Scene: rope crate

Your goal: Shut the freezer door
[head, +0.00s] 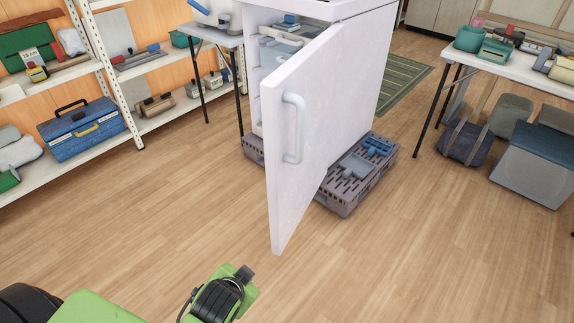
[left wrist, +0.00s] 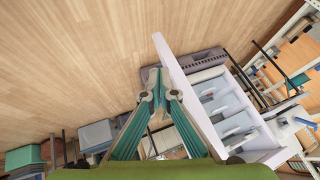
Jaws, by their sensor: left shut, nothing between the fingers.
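The white freezer (head: 372,70) stands at the centre back of the head view with its door (head: 318,110) wide open. A pale vertical handle (head: 293,128) is on the door's outer face. In the left wrist view the door (left wrist: 184,88) shows as a tilted white panel, with freezer shelves (left wrist: 222,100) to its right. My left gripper (left wrist: 159,80) has its teal fingers together and empty, and they overlap the door's edge in that view. I cannot tell whether they touch it. In the head view only my green left arm shows at the bottom. My right gripper is not in view.
A grey crate (head: 345,190) with blue items sits under the freezer. Shelves with a blue toolbox (head: 82,128) stand at left, and a table (head: 515,68) stands at right. A small table (head: 215,38) is left of the freezer. The front wooden floor is clear.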

